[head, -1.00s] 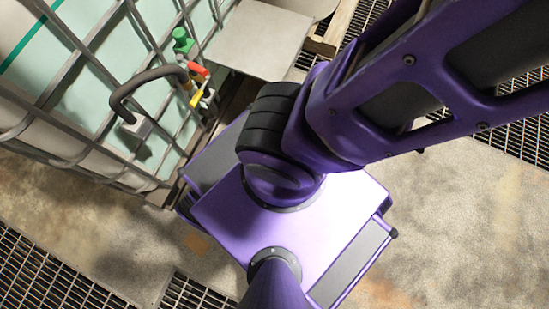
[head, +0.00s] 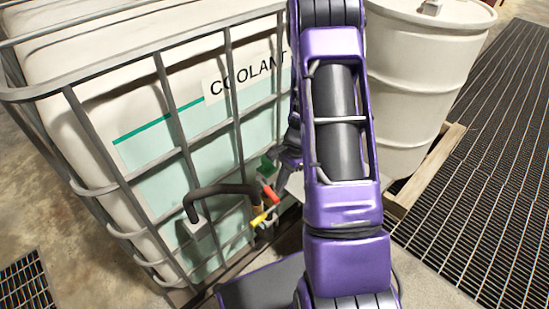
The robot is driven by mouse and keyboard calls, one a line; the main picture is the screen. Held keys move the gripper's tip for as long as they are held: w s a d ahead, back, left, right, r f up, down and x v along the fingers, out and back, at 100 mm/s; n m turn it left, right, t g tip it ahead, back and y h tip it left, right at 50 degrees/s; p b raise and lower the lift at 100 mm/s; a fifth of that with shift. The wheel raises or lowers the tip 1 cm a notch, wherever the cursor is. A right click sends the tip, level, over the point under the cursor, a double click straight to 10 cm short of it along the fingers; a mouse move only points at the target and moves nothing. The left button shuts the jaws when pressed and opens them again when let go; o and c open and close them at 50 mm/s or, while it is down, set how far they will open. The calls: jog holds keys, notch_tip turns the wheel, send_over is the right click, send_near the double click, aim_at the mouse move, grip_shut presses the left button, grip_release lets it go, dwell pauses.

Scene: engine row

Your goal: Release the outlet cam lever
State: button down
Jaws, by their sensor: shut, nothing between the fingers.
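I cannot tell which piece is the outlet cam lever. My gripper (head: 282,179) is small and partly hidden behind my purple arm. It is shut and empty, close to the right of the green part and the red lever. Whether it touches them is unclear.
The metal cage bars (head: 160,90) surround the tank. A white drum (head: 425,75) stands on a wooden pallet (head: 432,165) at the right. Floor grating (head: 495,160) runs along the right side. My arm hides the gap between tank and drum.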

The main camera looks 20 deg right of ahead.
jog(key=shift+a+r, duration=0.15)
jog(key=shift+a, duration=0.05)
